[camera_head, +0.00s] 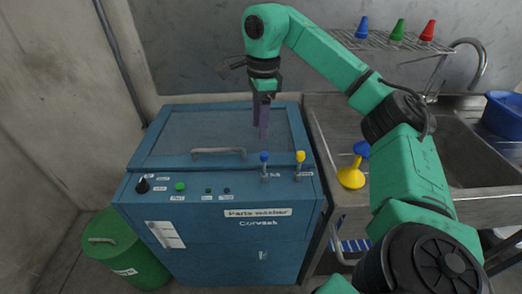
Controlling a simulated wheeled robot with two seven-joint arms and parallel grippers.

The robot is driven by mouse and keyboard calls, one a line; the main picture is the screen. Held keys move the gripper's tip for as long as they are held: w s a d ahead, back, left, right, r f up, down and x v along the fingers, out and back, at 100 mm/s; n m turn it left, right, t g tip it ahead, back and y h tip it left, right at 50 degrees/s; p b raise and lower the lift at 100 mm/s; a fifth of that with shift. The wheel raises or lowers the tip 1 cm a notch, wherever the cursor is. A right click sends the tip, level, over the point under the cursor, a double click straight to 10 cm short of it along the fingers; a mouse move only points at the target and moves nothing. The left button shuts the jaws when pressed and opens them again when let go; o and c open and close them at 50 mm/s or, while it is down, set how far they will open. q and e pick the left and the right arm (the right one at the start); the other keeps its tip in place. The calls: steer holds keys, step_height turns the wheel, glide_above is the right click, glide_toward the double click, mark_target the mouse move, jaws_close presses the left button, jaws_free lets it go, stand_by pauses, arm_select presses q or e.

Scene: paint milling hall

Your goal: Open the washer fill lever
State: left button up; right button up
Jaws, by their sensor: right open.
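The blue parts washer (180,225) stands in the middle of the view with its lid (190,135) closed. On its control panel are two small upright levers, one with a blue knob (264,157) and one with a yellow knob (300,157). The labels beside them are too small to read, so I cannot tell which is the fill lever. My right gripper (261,130) is open and empty, pointing down above the lid's right part. In the picture its fingers lie just behind the blue knob, seemingly apart from it. My left gripper is out of view.
A lid handle (218,152), a black dial (142,185) and a green button (180,186) are on the washer. A green bin (125,250) stands at left. At right, a yellow funnel (351,176) stands on the steel sink counter (330,125), partly beside my right arm.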

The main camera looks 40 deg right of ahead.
steer(key=d, duration=0.3)
steer(key=b, duration=0.5)
glide_above(264, 162)
steer(key=shift+m+h, duration=0.3)
steer(key=shift+h, duration=0.1)
step_height(264, 162, down, 7)
steer(key=shift+w+r, duration=0.1)
steer(key=f, duration=0.6)
steer(key=shift+d+f+p, duration=0.3)
steer(key=shift+d, duration=0.05)
steer(key=shift+a+f, duration=0.2)
steer(key=shift+w+d, duration=0.1)
jaws_close()
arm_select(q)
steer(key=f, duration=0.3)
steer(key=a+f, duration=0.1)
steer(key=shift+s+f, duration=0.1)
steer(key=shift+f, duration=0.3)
